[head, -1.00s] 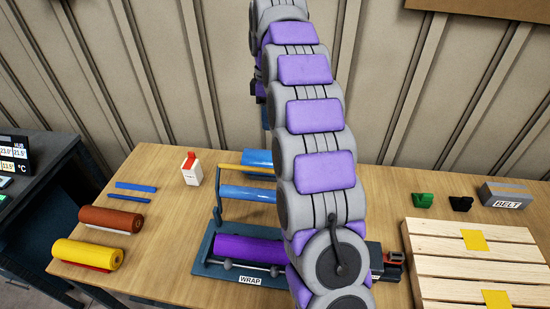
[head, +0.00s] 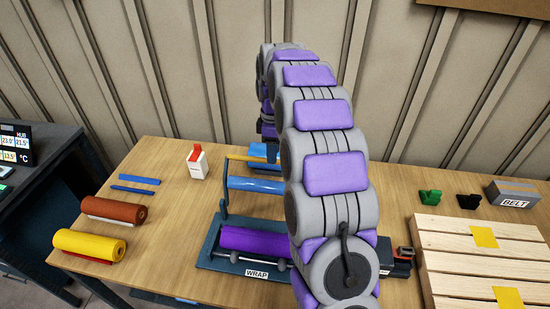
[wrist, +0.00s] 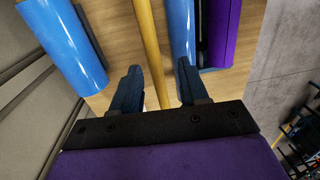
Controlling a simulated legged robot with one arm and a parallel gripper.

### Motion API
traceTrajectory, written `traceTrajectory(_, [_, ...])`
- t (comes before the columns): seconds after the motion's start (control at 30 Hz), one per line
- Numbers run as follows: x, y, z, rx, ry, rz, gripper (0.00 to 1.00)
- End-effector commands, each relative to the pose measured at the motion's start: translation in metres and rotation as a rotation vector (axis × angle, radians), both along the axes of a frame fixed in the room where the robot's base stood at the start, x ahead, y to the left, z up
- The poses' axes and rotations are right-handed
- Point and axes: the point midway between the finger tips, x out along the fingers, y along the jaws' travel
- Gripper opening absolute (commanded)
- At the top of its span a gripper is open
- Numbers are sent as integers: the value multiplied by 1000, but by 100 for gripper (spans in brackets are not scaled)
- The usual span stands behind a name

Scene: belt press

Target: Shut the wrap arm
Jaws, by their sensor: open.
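The wrap press has a dark blue base labelled WRAP (head: 257,273) with a purple roll (head: 250,242) lying on it. Its wrap arm stands raised, with a yellow bar (head: 247,159) across the top and a blue roller (head: 250,184) below. In the wrist view my gripper (wrist: 158,70) is open, its two dark fingers pointing at the yellow bar (wrist: 148,40). The bar runs through the gap between the fingers, and I see no grip on it. In the head view my own arm hides the fingers and the right side of the press.
A second blue roll (wrist: 62,40) lies behind the press. A red-topped white carton (head: 198,163), blue strips (head: 138,180), a brown roll (head: 114,211) and a yellow roll (head: 88,244) are on the left. A wooden pallet (head: 455,260) and BELT box (head: 512,195) are on the right.

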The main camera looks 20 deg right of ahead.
Motion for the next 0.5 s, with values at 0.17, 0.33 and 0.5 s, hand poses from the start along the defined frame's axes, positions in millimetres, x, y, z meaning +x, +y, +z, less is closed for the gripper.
traceTrajectory(0.17, [-1, -9, -21, 8, -3, -2, 44])
traceTrajectory(0.33, [-2, -11, -28, 10, -2, -3, 44])
traceTrajectory(0.5, [-2, -5, -28, 5, -1, -1, 44])
